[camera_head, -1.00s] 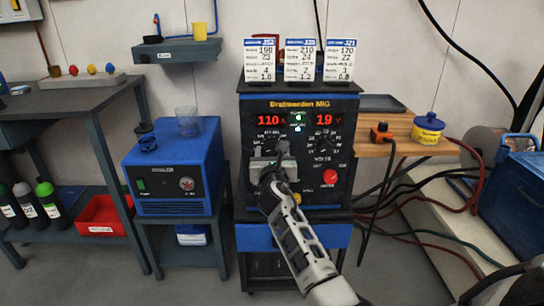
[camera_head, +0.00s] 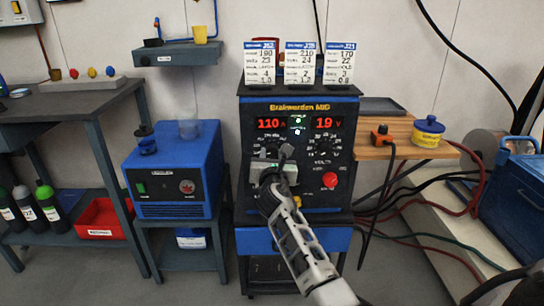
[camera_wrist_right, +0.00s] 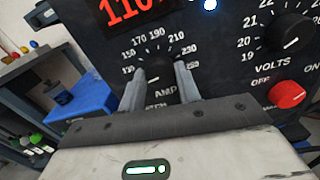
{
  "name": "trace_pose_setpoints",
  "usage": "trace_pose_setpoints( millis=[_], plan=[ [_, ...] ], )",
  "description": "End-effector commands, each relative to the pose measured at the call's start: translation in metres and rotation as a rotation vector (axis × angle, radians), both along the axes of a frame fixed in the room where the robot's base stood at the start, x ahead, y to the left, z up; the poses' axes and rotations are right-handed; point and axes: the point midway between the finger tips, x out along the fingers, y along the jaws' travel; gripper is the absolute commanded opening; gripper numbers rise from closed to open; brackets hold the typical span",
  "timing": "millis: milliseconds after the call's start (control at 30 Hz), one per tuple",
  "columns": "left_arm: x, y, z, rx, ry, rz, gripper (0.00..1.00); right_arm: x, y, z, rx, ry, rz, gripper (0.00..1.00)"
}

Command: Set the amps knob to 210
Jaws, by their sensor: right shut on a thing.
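The welder (camera_head: 243,170), labelled Brainwerden MIG, has a black front panel with a red amps display (camera_head: 270,124) reading 110. The amps knob (camera_wrist_right: 158,74) sits below that display, inside a dial marked from 130 through 210 to 250 in the right wrist view. My right gripper (camera_head: 274,153) is at the panel, and its fingers (camera_wrist_right: 160,88) are shut on the amps knob, one on each side. The gripper hides most of this knob in the head view. My left gripper is not in view.
The volts knob (camera_head: 324,146) is to the right, under a display reading 19. Three settings cards (camera_head: 300,63) stand on the welder. A blue machine (camera_head: 172,170) stands to the left. Cables hang at the right.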

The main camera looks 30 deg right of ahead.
Motion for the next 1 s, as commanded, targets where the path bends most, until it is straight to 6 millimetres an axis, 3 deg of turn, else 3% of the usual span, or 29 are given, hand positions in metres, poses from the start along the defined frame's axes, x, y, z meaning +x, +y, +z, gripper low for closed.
trace_pose_setpoints(
  millis=[1000],
  plan=[
    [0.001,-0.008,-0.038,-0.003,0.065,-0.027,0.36,0.000,0.001,-0.003,0.798,-0.485,-0.001,0.10]
  ],
)
